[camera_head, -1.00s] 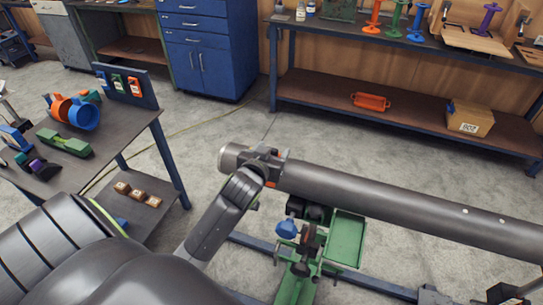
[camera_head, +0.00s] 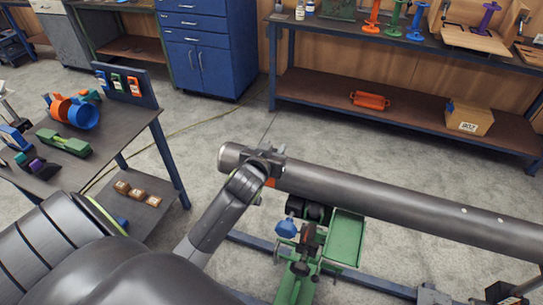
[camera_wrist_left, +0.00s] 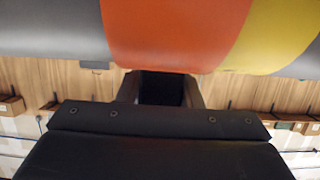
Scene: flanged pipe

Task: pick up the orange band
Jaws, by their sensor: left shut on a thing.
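The grey pipe (camera_head: 400,197) runs across the head view, its left end free. My left gripper (camera_head: 266,160) is at the pipe near that end, shut on the orange band. In the head view only a small bit of orange (camera_head: 270,182) shows beside the gripper; my wrist hides the rest. In the left wrist view the orange band (camera_wrist_left: 175,35) lies around the pipe, directly in front of my gripper's dark fingers (camera_wrist_left: 160,88). A yellow band (camera_wrist_left: 268,38) sits right beside it. My right gripper is not in view.
A green stand with a green tray (camera_head: 346,238) is below the pipe. A table (camera_head: 112,141) with coloured parts stands at the left. A rear bench (camera_head: 300,85) holds an orange part (camera_head: 370,101) and a cardboard box (camera_head: 469,118). The floor between is open.

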